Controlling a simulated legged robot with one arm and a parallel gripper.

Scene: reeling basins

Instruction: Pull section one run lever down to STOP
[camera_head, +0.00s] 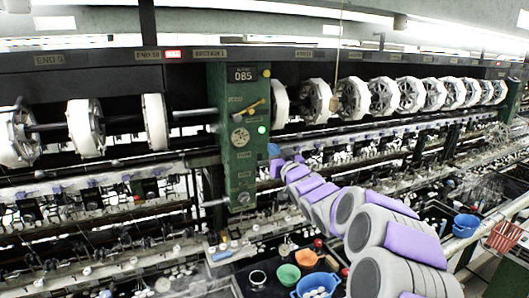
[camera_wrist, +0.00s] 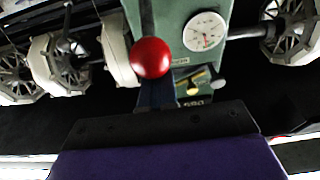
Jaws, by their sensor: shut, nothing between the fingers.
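The green control panel (camera_head: 232,165) stands under the SECTION 1 sign and carries a display reading 085. A yellow-handled lever (camera_head: 252,105) slants up to the right on it; it also shows, upside down, in the wrist view (camera_wrist: 200,81). A red ball knob (camera_wrist: 150,57) on a dark rod stands large in the wrist view beside the panel. I cannot tell from labels which is the run lever. My gripper (camera_head: 274,151) is shut and empty, just right of the panel; its dark blue fingers show in the wrist view (camera_wrist: 158,95). Contact with the knob cannot be made out.
A round gauge (camera_head: 240,138) and a lit green lamp (camera_head: 262,129) sit on the panel. White reels (camera_head: 353,97) line the shaft on both sides. Bowls (camera_head: 289,274) and a blue basin (camera_head: 466,224) stand below.

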